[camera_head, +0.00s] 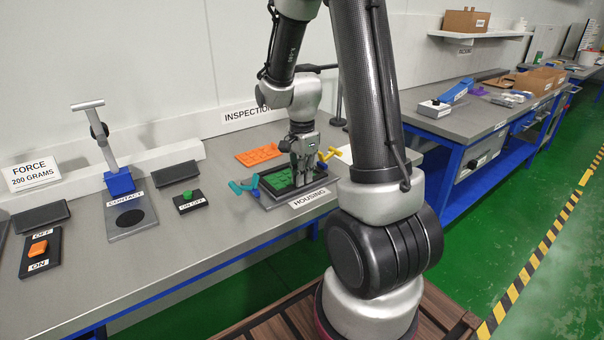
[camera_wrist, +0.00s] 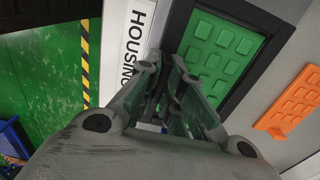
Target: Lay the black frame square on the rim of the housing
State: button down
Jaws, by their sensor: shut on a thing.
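The housing (camera_head: 270,203) sits on the bench behind its HOUSING label, with a green studded panel (camera_head: 279,180) inside a dark border. That panel also shows in the wrist view (camera_wrist: 219,48). The black frame (camera_wrist: 258,62) appears as the dark border around the panel. I cannot tell frame from housing rim clearly, or whether the frame lies flat on it. My gripper (camera_head: 304,183) points down over the right part of the housing. Its fingers (camera_wrist: 188,100) are shut at the border's near side in the wrist view, and they hide the place they grip.
A teal clamp (camera_head: 244,187) and a yellow clamp (camera_head: 330,154) stand at the housing's left and right. An orange studded panel (camera_head: 259,155) lies behind it. The CONTACT stand (camera_head: 127,217) and switch boxes are to the left. Bench between them is clear.

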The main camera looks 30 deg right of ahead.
jog(key=c, duration=1.5)
grip_release()
notch_tip(320, 180, up, 12)
jog(key=shift+f, duration=0.1)
jog(key=shift+s+a+r+n+t, duration=0.85)
jog(key=shift+s+r+n, duration=0.55)
jog(key=shift+s+n, duration=1.6)
jog(key=shift+s+a+r+n+t, duration=0.75)
jog(key=shift+s+r+n, duration=0.7)
jog(key=shift+s+n, duration=1.45)
jog(key=shift+s+a+r+n+t, duration=0.6)
jog(key=shift+s+a+r+n, duration=0.65)
jog(key=shift+s+n, duration=1.75)
